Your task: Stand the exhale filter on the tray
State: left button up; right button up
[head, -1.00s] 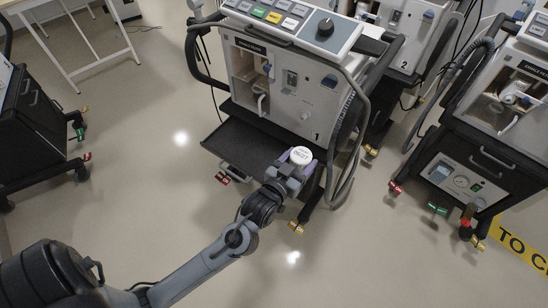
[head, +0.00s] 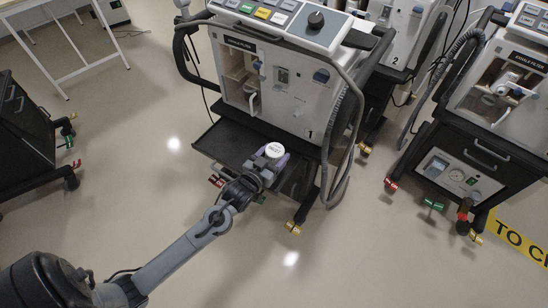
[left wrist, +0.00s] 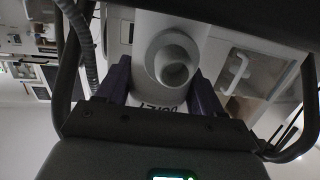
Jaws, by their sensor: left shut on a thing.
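The exhale filter is a white round-topped part (head: 274,151) with dark lettering. My left gripper (head: 270,157) is shut on it, with purple fingers on either side. In the left wrist view the filter (left wrist: 172,60) shows a round open port between the fingers (left wrist: 160,88). The black tray (head: 222,141) juts from the front of ventilator 1 (head: 285,95). In the head view the filter overlaps the right part of the tray; whether it touches the tray I cannot tell. My right gripper is not in view.
Ventilator 1 has an open bay (head: 240,80) above the tray. A ribbed hose (head: 345,125) hangs at its right side. Another ventilator (head: 490,110) stands at the right and a dark cart (head: 25,130) at the left. The tray's left part is bare.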

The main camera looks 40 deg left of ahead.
pick_arm(q)
jog(key=shift+f, duration=0.35)
jog(key=o, duration=1.1)
jog(key=shift+f, duration=0.15)
jog(key=shift+c, duration=0.2)
